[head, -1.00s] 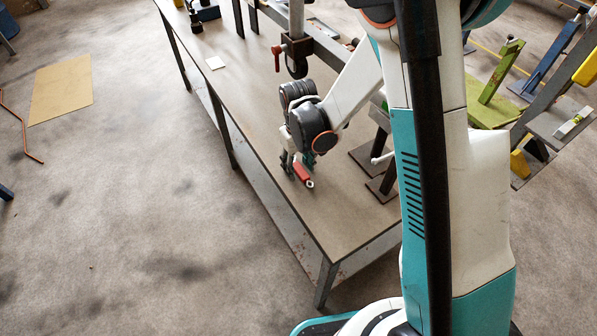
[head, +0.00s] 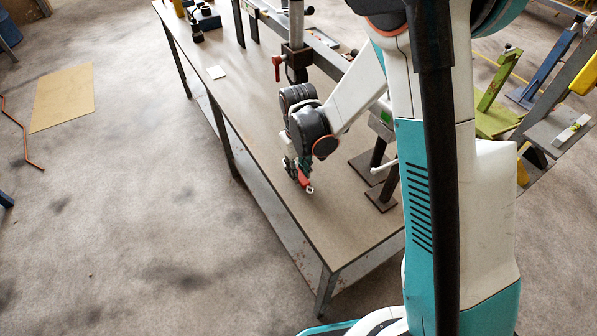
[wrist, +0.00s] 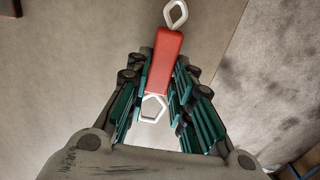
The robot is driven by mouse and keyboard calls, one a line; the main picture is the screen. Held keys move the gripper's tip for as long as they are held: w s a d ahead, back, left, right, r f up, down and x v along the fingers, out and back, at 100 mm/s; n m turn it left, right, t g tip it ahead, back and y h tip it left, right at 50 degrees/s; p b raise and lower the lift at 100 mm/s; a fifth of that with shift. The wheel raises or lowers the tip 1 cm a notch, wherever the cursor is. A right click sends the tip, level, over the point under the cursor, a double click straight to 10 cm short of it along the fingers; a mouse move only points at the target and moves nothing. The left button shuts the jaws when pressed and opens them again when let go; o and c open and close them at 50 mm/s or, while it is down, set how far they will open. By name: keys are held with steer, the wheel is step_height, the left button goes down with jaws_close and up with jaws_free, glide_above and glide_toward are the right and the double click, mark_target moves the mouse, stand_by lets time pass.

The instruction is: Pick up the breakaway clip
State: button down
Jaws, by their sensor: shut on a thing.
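The breakaway clip (wrist: 165,62) is a red block with a white metal link at each end. In the wrist view it lies between the two teal-padded fingers of my gripper (wrist: 165,90), which are shut on it. One link points away from the gripper and the other sits between the fingers. In the head view, the red clip (head: 304,180) shows at the tip of my gripper (head: 299,172), partly covered by the fingers. The clip is at or just above the bench top; I cannot tell whether it touches.
The long workbench (head: 345,235) has bare room around the clip and near its front end. A steel beam on posts (head: 328,55) stands on the bench to the right of my gripper. A white card (head: 216,72) lies farther back.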

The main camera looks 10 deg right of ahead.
step_height(320, 180, up, 18)
steer(key=p, duration=0.5)
steer(key=shift+r+p, duration=0.2)
steer(key=shift+p, duration=0.15)
